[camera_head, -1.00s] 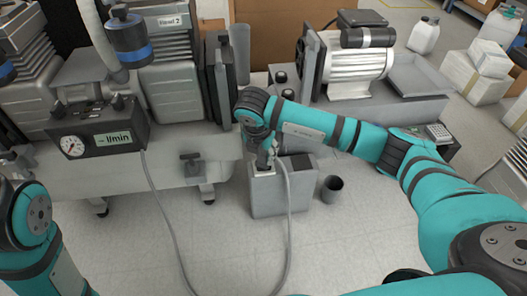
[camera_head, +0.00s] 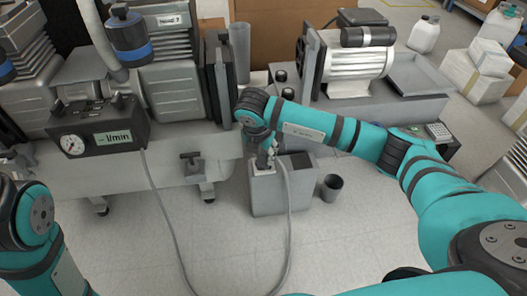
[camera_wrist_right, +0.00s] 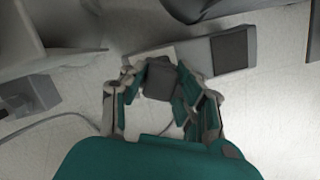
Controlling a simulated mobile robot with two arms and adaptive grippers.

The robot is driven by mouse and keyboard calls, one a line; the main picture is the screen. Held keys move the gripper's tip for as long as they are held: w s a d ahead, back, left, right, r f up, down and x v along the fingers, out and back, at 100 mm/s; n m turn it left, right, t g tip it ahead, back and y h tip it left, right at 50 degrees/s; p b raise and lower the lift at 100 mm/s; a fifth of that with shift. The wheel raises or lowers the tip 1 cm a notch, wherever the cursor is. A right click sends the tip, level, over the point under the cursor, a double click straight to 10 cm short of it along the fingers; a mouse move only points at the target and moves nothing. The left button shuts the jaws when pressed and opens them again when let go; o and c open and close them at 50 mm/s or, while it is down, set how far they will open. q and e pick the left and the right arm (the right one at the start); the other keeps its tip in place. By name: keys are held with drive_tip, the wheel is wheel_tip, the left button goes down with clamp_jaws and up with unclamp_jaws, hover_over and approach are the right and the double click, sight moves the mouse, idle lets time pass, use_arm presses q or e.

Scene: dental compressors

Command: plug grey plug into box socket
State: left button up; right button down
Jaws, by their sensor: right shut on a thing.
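The grey box (camera_head: 283,198) stands on the floor in the middle of the head view, with a pale socket plate on the left of its top. My right gripper (camera_head: 267,158) is directly above that plate, pointing down. In the right wrist view, my right gripper (camera_wrist_right: 160,92) is shut on the dark grey plug (camera_wrist_right: 160,76), which is between its fingers. The pale socket plate (camera_wrist_right: 152,55) shows partly behind the plug. The plug's lower end is hidden, so I cannot tell whether it is in the socket. My left gripper is out of view.
A grey cable (camera_head: 168,222) runs from the flow meter box (camera_head: 100,130) along the floor and up toward my right gripper. A dark cup (camera_head: 331,188) stands just right of the box. Compressors and a bench stand behind. The floor in front is clear apart from the cable.

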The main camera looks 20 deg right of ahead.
drive_tip(key=shift+f, duration=0.15)
drive_tip(key=c, duration=0.9)
unclamp_jaws()
drive_tip(key=shift+o, duration=0.3)
drive_tip(key=o, duration=0.4)
